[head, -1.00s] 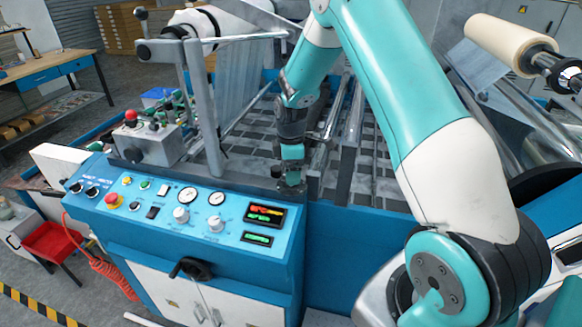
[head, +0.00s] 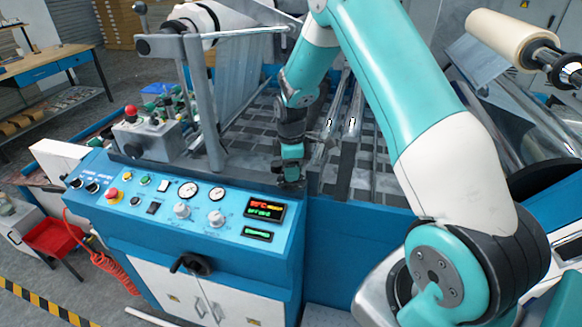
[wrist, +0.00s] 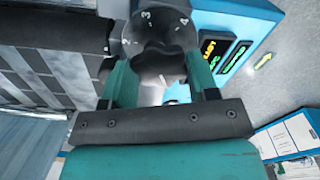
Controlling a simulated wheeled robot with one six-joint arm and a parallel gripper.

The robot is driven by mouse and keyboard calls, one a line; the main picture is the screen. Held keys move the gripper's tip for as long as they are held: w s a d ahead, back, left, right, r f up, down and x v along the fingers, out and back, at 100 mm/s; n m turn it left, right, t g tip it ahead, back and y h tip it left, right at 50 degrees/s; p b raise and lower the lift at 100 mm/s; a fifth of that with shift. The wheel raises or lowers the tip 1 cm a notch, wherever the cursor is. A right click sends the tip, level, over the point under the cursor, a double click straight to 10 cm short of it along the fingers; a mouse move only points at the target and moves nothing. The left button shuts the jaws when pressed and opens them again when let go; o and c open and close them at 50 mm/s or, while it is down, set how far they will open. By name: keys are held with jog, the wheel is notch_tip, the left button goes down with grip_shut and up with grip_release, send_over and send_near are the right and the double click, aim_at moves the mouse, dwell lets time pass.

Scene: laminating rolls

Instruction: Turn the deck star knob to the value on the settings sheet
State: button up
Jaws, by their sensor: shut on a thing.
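My gripper (wrist: 160,80) is shut on the deck star knob (wrist: 158,62), a dark lobed knob between its two teal fingers in the wrist view. Beyond the knob is a grey dial face (wrist: 150,22) with the numerals 2, 3 and 4 showing. I cannot make out a pointer or the exact setting. In the head view my gripper (head: 291,178) points down at the back right corner of the blue console, and it hides the knob there. White sheets (wrist: 292,135) lie at the right of the wrist view; their print is too small to read.
The blue console (head: 130,225) carries gauges, buttons and a lit display (head: 264,209) left of my gripper. A grey control box (head: 145,138) with a red button stands behind it. Rollers and a dark slatted deck (head: 250,130) lie behind my gripper. A film roll (head: 510,42) is at the upper right.

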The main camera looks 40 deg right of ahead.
jog(key=m+b, duration=0.1)
jog(key=m, duration=0.2)
jog(key=m+b, duration=0.1)
jog(key=m, duration=0.3)
jog(key=m+b, duration=0.2)
jog(key=m, duration=0.9)
jog(key=shift+m, duration=0.4)
jog(key=m+b, duration=0.1)
jog(key=m, duration=0.3)
jog(key=shift+r, duration=0.1)
jog(key=shift+m, duration=0.4)
jog(key=o, duration=0.9)
